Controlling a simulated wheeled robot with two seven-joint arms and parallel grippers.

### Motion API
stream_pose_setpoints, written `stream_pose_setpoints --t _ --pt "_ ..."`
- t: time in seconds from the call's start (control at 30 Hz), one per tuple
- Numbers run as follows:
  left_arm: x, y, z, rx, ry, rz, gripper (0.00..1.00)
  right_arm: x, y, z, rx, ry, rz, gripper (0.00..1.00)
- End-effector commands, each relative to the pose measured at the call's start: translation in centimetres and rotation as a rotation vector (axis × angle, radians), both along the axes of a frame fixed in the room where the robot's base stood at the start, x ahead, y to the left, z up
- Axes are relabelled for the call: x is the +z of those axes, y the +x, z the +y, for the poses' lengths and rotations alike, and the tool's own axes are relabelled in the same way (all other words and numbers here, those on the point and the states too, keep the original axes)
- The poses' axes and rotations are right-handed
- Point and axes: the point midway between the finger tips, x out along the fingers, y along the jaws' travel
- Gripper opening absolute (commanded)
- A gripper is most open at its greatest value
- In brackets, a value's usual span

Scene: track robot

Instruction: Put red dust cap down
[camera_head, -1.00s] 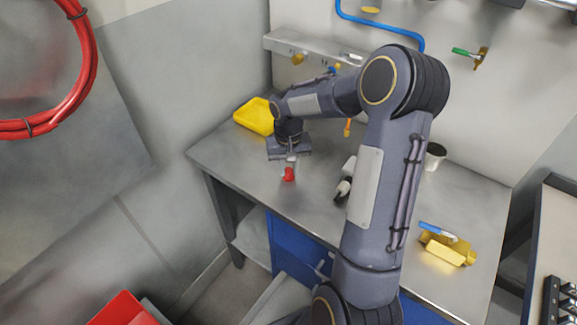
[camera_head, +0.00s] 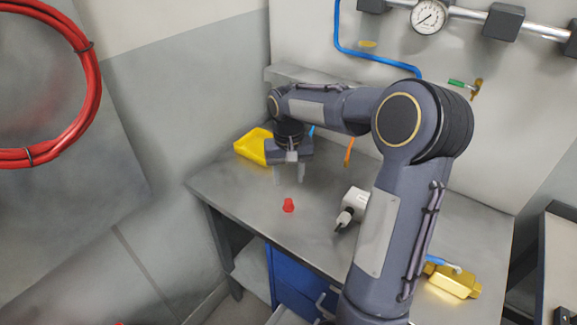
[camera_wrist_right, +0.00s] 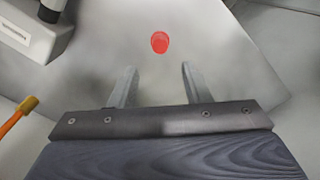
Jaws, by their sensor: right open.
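The red dust cap (camera_head: 288,205) stands alone on the bare metal bench top (camera_head: 262,217), towards its left front part. It also shows in the right wrist view (camera_wrist_right: 160,42), beyond the fingertips. My right gripper (camera_head: 289,178) is above the bench, behind the cap and apart from it. Its two fingers are spread with nothing between them, as the right wrist view (camera_wrist_right: 158,72) also shows. My left gripper is not in view.
A yellow tray (camera_head: 254,147) lies at the bench's back left. A white and black device (camera_head: 351,206) stands right of the cap. An orange-handled item (camera_head: 349,152) is behind. A brass-coloured block (camera_head: 453,281) lies at the right front. Bench around the cap is clear.

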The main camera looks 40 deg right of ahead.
Motion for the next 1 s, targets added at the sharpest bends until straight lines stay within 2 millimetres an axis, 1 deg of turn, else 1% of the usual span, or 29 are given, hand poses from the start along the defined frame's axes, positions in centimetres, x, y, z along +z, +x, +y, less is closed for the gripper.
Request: stream_pose_setpoints --t 0.03,0.1,0.27,0.37,0.47,0.53,0.63,0.7,0.8,0.9,1.0 --pt "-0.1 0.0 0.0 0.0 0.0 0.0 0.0 1.0 0.0 0.0 0.0 0.0 -0.004 0.43" --pt "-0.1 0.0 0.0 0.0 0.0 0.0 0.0 1.9 0.1 0.0 0.0 -0.001 -0.003 0.43" --pt "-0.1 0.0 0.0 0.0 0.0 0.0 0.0 3.4 -0.1 0.1 0.002 0.001 -0.005 0.43" --pt "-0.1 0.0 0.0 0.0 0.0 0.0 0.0 4.5 -1.3 1.1 0.027 0.012 -0.034 0.43" --pt "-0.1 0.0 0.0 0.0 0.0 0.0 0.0 6.0 -4.2 3.4 0.081 0.038 -0.102 0.43" --pt "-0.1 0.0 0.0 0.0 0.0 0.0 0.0 6.9 -7.0 5.6 0.13 0.067 -0.167 0.43" --pt "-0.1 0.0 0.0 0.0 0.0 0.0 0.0 7.2 -11.4 8.9 0.202 0.113 -0.273 0.43" --pt "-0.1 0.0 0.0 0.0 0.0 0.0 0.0 6.7 -14.2 11.0 0.242 0.145 -0.345 0.43" --pt "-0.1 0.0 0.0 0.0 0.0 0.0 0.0 5.6 -17.4 13.6 0.29 0.185 -0.434 0.43" --pt "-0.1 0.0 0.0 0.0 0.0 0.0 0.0 4.4 -19.6 15.4 0.321 0.216 -0.5 0.43" --pt "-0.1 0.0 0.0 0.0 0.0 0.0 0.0 3.6 -20.8 16.5 0.339 0.234 -0.539 0.43"
